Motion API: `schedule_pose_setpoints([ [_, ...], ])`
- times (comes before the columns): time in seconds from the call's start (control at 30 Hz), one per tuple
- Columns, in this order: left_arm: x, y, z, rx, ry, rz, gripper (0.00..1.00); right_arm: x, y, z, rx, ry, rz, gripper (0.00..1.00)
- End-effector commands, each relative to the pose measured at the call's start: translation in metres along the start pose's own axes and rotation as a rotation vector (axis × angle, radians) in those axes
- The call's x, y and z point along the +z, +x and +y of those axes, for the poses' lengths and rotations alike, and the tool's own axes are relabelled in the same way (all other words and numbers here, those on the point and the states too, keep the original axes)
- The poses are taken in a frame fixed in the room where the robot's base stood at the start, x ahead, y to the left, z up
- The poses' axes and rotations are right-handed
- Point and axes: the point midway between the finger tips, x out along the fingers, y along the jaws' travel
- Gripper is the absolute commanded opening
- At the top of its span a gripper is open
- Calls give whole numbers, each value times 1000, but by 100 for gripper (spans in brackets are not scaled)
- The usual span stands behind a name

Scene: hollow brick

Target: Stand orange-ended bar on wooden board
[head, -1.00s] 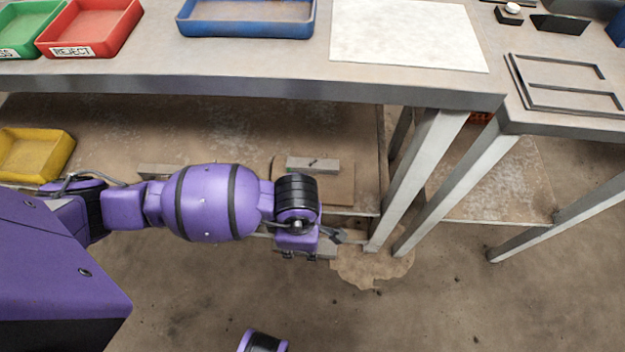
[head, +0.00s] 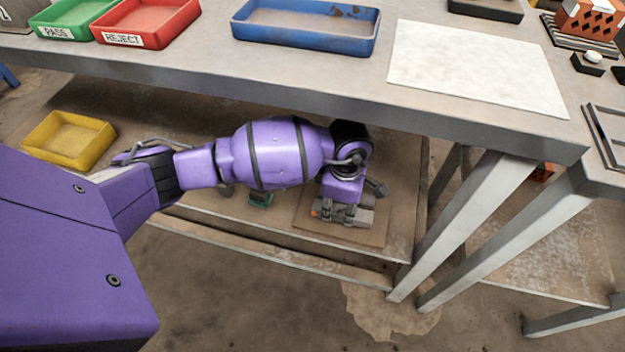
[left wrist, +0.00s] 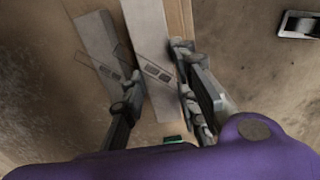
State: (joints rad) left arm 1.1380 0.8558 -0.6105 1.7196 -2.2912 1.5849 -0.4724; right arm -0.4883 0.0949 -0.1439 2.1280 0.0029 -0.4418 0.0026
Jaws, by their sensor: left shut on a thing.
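My left gripper (head: 343,213) is under the bench, pointing down over the wooden board (head: 375,238) on the low shelf. It is shut on a grey bar (head: 360,219) that lies level. An orange end shows at the bar's left. In the left wrist view the held bar (left wrist: 150,55) runs between the fingers (left wrist: 160,98); its orange end is hidden there. A second grey bar (left wrist: 98,38) lies beside it. I cannot tell whether the held bar touches the board. My right gripper is not in view.
The bench top (head: 300,82) overhangs my left arm, with a bench leg (head: 470,220) to the right. A yellow tray (head: 68,140) stands on the shelf at left. Coloured trays and a white sheet (head: 475,65) are on the bench.

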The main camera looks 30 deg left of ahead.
Motion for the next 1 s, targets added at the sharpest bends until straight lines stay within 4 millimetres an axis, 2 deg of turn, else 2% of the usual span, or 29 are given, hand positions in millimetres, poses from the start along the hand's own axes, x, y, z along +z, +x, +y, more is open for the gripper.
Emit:
schedule_pose_setpoints([
  [0.1, 1, 20, -1, -4, -1, -2, 0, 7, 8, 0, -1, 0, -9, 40],
  [0.2, 1, 32, -1, -3, -1, -1, 0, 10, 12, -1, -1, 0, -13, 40],
  [0.57, 1, 33, 0, 1, 0, -1, 0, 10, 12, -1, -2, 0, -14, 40],
  [0.6, 0, 33, 0, 0, 0, -1, 32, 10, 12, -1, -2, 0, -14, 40],
  [0.7, 1, 32, 0, 1, 0, -1, 45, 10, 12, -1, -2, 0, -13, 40],
  [1.0, 1, 32, 0, 1, 0, -1, 46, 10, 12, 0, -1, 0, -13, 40],
])
